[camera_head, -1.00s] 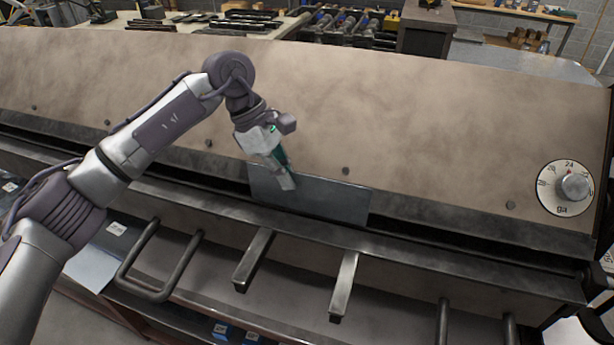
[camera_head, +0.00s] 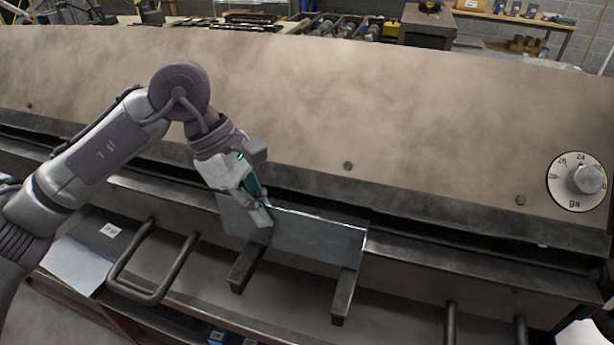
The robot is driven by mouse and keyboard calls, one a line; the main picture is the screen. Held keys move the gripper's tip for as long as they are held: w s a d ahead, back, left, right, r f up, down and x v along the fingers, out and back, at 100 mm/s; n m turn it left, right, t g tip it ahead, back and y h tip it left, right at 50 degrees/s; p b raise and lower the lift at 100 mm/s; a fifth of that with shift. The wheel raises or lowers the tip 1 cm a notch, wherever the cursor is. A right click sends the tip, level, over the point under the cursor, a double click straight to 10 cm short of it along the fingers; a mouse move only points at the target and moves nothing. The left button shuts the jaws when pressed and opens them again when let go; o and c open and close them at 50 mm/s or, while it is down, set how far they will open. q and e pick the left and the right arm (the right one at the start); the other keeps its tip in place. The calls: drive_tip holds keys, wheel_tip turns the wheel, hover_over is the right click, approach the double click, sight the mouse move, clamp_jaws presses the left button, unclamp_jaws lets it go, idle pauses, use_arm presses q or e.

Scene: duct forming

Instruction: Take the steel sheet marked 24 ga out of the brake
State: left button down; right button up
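My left gripper (camera_head: 258,208) is shut on the upper left part of a grey steel sheet (camera_head: 318,240). The sheet is tilted and lies in front of the dark slot of the brake (camera_head: 420,110), over the tops of two metal bars on its front. Its upper edge shows, with a bright glint along it. I see no 24 ga mark on the face turned to me. My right gripper is not in view.
A gauge dial (camera_head: 577,180) sits at the brake's right end. A U-shaped handle (camera_head: 152,270) projects at the lower left, near another flat sheet (camera_head: 78,265) with a small white label too small to read. Benches with tools stand behind the brake.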

use_arm(q)
drive_tip(key=s+a+b, duration=0.2)
drive_tip(key=s, duration=0.4)
drive_tip(key=shift+s, duration=0.35)
drive_tip(key=shift+f, duration=0.1)
